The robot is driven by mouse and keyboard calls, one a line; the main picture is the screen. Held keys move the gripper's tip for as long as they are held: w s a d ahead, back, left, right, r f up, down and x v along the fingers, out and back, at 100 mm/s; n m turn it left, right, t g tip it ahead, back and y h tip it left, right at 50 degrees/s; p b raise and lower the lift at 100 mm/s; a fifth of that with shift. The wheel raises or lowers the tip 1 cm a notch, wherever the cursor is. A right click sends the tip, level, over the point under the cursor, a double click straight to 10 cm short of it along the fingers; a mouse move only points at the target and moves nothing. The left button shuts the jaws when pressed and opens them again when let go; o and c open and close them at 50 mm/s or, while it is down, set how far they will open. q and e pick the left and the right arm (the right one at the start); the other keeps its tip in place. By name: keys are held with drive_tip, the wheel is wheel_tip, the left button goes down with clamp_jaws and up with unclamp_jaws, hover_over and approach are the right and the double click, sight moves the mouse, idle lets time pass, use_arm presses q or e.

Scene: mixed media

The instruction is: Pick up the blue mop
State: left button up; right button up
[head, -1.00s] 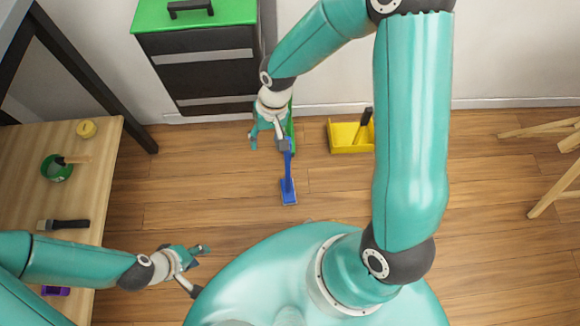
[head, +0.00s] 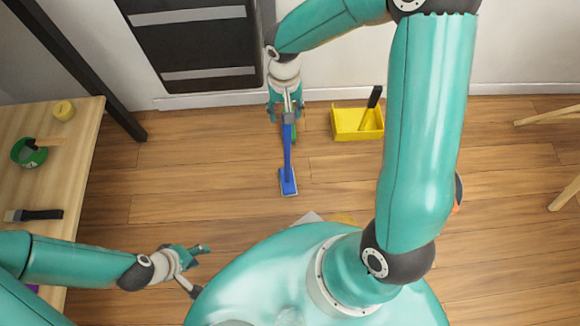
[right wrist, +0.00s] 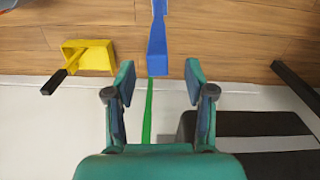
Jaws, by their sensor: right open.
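The blue mop (head: 288,155) is in the middle of the head view, its flat head (head: 288,182) towards me and its handle end just below my right gripper (head: 285,108). In the right wrist view the blue handle end (right wrist: 172,75) shows between the spread fingers of my right gripper (right wrist: 160,78), with gaps on both sides. The right gripper is open, and I see no contact with the mop. My left gripper (head: 200,270) is open and empty at the lower left, away from the mop.
A dark drawer cabinet (head: 200,45) stands at the wall.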

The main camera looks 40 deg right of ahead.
drive_tip(key=shift+s+d+f+b, duration=0.1)
drive_tip(key=shift+f+b, duration=0.5)
drive_tip(key=shift+f, duration=1.1)
drive_tip(key=shift+d+f+b, duration=0.1)
drive_tip(key=shift+f+b, duration=0.5)
drive_tip(key=shift+f, duration=1.1)
clamp_jaws()
